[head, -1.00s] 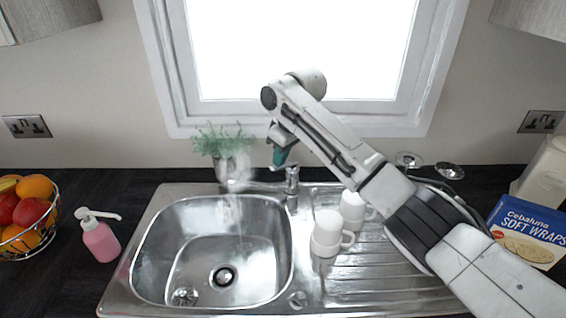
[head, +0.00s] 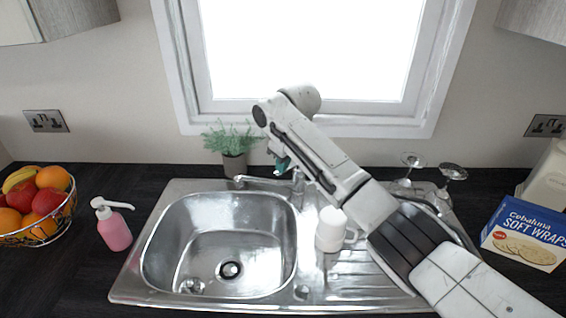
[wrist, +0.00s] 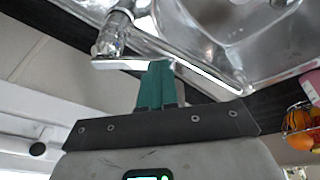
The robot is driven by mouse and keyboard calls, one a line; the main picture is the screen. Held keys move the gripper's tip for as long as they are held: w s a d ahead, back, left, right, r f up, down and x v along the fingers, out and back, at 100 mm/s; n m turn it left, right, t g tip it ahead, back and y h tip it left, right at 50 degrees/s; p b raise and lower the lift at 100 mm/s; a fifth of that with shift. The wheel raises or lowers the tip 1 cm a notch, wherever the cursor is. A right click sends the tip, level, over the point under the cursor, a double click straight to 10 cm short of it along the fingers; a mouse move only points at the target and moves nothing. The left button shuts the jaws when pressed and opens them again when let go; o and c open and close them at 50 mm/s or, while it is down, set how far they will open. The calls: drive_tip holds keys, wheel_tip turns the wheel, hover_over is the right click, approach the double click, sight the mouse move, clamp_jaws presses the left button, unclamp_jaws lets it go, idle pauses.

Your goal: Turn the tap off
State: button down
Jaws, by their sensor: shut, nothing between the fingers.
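The chrome tap (head: 268,182) stands behind the sink, its spout pointing left over the bowl. No water stream shows below the spout in the head view. The tap body also shows at the upper left of the wrist view (wrist: 113,35), with its flat lever (wrist: 120,64) reaching toward my fingers. My gripper (head: 281,164) is just above the tap, partly hidden behind my arm. Its green fingers (wrist: 156,82) are shut and empty, with their tips right beside the lever's end. I cannot tell whether they touch it.
The steel sink (head: 160,225) has a white mug (head: 330,230) on its drainer, under my arm. A potted plant (head: 233,150) stands behind the tap. Glasses (head: 450,172) and a wraps box (head: 525,235) are right; a soap bottle (head: 113,232) and fruit basket (head: 38,215) are left.

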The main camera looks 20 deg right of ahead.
drive_tip(key=b+v, duration=0.1)
drive_tip(key=v, duration=0.9)
drive_tip(key=shift+s+r, duration=0.15)
drive_tip(key=shift+r, duration=0.15)
drive_tip(key=shift+d, duration=0.1)
